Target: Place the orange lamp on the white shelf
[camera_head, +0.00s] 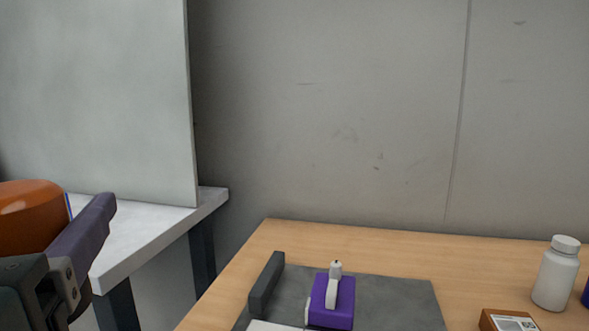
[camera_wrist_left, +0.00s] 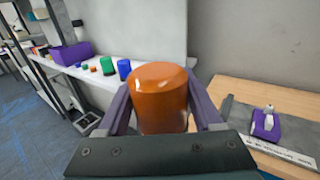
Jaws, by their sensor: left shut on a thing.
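The orange lamp (camera_head: 30,216) is a glossy rounded cylinder at the lower left of the head view. It also shows large in the middle of the left wrist view (camera_wrist_left: 160,97). My left gripper (camera_head: 75,240) is shut on the lamp, one purple finger on each side of it in the left wrist view. The white shelf (camera_head: 150,232) is the white surface at the left of the head view, and the lamp is in front of it there. The lamp's underside is hidden. My right gripper is not in view.
Several small coloured pieces, including a green cylinder (camera_wrist_left: 106,66) and a blue one (camera_wrist_left: 124,69), stand on the shelf with a purple box (camera_wrist_left: 72,54). A grey panel (camera_head: 95,100) rises behind. The wooden table (camera_head: 400,243) holds a purple scanner (camera_head: 332,299) and white bottle (camera_head: 556,273).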

